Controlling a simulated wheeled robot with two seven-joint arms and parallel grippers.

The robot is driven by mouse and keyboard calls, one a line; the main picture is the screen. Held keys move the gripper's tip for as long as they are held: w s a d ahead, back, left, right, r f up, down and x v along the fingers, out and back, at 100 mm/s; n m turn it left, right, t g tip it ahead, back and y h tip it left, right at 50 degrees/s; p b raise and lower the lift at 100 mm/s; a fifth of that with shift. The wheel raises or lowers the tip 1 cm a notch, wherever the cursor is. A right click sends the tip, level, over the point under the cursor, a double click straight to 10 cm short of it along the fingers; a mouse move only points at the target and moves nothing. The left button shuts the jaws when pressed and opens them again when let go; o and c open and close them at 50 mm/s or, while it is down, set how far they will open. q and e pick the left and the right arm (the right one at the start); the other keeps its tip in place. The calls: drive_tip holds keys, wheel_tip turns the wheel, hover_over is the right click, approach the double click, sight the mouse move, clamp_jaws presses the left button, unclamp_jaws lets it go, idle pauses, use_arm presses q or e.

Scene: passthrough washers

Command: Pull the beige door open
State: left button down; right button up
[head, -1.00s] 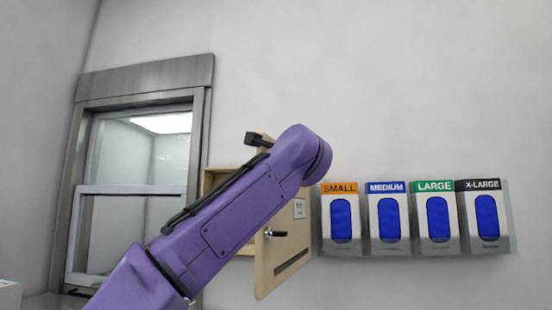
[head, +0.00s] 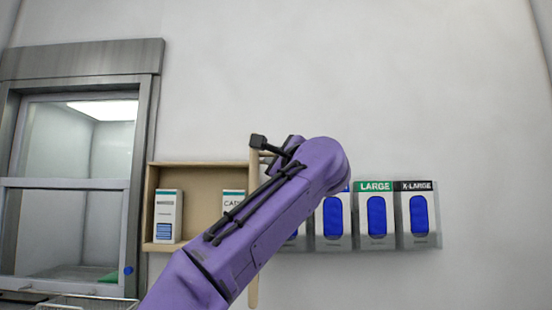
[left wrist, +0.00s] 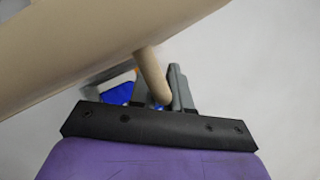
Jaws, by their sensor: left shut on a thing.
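The beige door (head: 253,290) is swung out from a wall cabinet and shows nearly edge-on in the head view, mostly behind my purple left arm. In the left wrist view the door (left wrist: 80,45) is a broad beige slab across the upper left. A short, round, rod-like handle (left wrist: 150,72) stands out from it. My left gripper (left wrist: 160,92) is shut on this handle between its grey fingers. In the head view the fingers are hidden behind my arm. My right gripper is in neither view.
The open beige cabinet (head: 207,167) holds white boxes (head: 168,216). Glove dispensers (head: 376,215) hang on the wall at the right, partly behind my arm. A metal-framed window (head: 70,184) is at the left. A wire basket (head: 90,303) shows at the lower left.

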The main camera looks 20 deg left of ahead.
use_arm(q)
drive_tip(key=c, duration=1.4)
unclamp_jaws()
drive_tip(key=shift+c, duration=0.2)
drive_tip(key=shift+a, duration=0.15)
drive_tip(key=shift+s+d+f+b, duration=0.25)
drive_tip(key=shift+d+b, duration=0.05)
drive_tip(key=shift+b, duration=0.1)
drive_tip(key=b+v, duration=0.4)
drive_tip(key=v, duration=0.5)
drive_tip(key=shift+s+d+b, duration=0.25)
drive_tip(key=shift+s+b, duration=0.05)
drive_tip(key=shift+r, duration=0.15)
